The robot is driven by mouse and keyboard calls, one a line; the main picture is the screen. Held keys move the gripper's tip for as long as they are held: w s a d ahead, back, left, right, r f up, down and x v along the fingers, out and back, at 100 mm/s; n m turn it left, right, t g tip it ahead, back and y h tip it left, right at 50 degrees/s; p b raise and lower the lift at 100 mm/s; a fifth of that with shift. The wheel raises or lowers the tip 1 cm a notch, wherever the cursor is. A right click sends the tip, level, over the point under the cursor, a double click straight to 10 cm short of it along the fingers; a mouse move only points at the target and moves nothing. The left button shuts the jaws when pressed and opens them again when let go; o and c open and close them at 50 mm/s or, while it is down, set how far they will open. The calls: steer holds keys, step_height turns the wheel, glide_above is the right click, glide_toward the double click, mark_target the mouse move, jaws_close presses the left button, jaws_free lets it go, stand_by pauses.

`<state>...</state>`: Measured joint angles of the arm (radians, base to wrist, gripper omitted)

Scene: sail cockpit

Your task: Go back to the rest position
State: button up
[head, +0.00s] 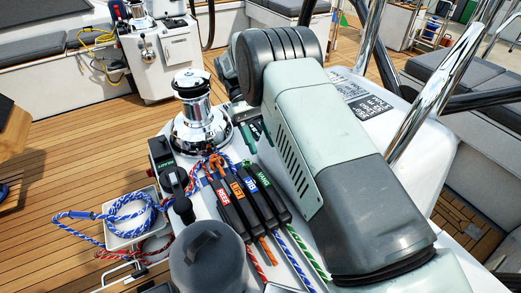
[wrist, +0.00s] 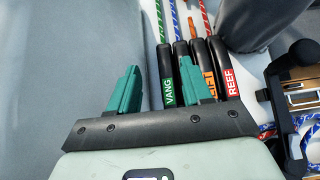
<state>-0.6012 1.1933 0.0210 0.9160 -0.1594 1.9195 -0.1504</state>
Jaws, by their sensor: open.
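My gripper (wrist: 160,82) shows two teal fingers spread apart, with nothing between them that I can see held. In the wrist view, the fingers overlap a row of black clutch levers, with VANG (wrist: 168,92) between the fingers and REEF (wrist: 228,82) to the right. The right finger covers part of the levers between those two. In the head view, my arm crosses the right half and hides most of the gripper; a small teal piece shows beside the winch. The lever row (head: 236,192) lies below and left of my arm.
A chrome winch (head: 193,112) stands behind the levers. A tray (head: 125,232) with blue rope is at the left, and a grey rounded drum (head: 210,262) is in front. A chrome rail (head: 430,80) rises close to the right of my arm. Open teak deck (head: 75,130) lies to the left.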

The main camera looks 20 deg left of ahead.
steer(key=shift+r, duration=0.25)
steer(key=s+d+r+m+t+y, duration=0.25)
steer(key=d+r, duration=0.45)
steer(key=r, duration=0.4)
steer(key=s+d+r+m+t+y, duration=0.1)
steer(key=d+r+t+y, duration=0.2)
steer(key=d+r, duration=0.6)
steer(key=s+d+r+m+t, duration=0.1)
steer(key=s+d+t, duration=0.1)
steer(key=s, duration=0.4)
steer(key=s+d+r+m+t+y, duration=0.1)
steer(key=s+d+r+m+t, duration=0.1)
steer(key=s, duration=0.4)
steer(key=s+d+r+m+t, duration=0.2)
steer(key=s+d+t, duration=0.1)
steer(key=s+d, duration=0.2)
steer(key=shift+s+d+y, duration=0.3)
steer(key=shift+s+y, duration=0.05)
steer(key=shift+s, duration=0.35)
